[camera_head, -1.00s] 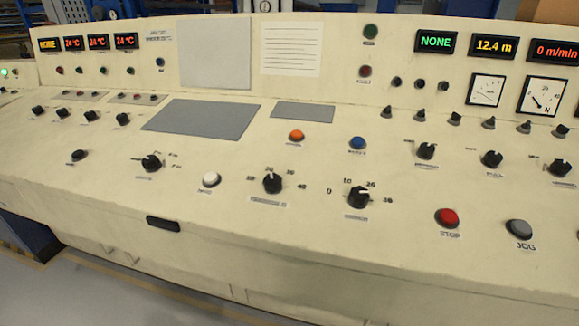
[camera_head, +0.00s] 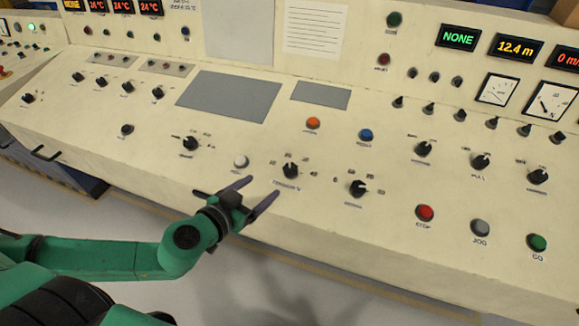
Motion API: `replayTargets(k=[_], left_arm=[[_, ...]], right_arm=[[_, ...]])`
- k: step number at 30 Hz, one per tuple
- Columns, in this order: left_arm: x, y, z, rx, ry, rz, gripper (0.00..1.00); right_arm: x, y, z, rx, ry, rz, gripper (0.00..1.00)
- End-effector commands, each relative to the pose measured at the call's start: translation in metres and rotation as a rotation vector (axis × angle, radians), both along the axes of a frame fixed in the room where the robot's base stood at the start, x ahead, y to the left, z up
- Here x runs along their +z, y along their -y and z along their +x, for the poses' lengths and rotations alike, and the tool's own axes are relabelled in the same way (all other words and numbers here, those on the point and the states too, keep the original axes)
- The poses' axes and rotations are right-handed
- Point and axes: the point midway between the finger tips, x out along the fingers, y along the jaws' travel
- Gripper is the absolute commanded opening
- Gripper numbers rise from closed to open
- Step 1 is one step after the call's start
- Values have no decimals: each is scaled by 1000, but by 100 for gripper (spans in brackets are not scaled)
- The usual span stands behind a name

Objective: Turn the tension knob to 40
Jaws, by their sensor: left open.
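A black tension knob (camera_head: 290,170) sits on the sloped cream panel, with small scale numbers around it and a label below. Its pointer seems to face roughly up, but the exact reading is too small to tell. My left gripper (camera_head: 264,188) is open and empty, to the lower left of this knob. Its two dark fingers point up and right toward the knob, and they look apart from it. My right gripper is out of view.
A white button (camera_head: 241,161) is close to the left gripper's fingers. A second scaled knob (camera_head: 358,187) is to the right. Red (camera_head: 425,212), grey (camera_head: 481,227) and green (camera_head: 538,242) buttons line the panel's right front.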

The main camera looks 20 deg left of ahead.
Motion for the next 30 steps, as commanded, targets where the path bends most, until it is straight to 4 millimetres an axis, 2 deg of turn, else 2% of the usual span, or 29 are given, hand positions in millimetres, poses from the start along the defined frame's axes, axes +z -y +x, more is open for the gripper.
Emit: replayTargets(k=[2, 5, 11, 13, 17, 24, 30], left_arm=[[-3, 4, -2, -22, -10, -7, 81], [-7, 3, 3, -14, -8, -11, 81], [-17, 10, 23, -14, -4, -17, 81], [-13, 10, 32, -10, -4, -17, 81], [-20, 18, 49, -16, -5, -18, 81], [-41, 32, 99, -17, -7, -13, 81], [-55, 39, 125, -19, -9, -10, 81]], right_arm=[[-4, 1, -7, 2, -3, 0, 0], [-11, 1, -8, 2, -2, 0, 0], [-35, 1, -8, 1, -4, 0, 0], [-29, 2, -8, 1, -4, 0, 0], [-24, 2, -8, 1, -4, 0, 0], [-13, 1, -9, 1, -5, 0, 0], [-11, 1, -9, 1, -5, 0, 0]])
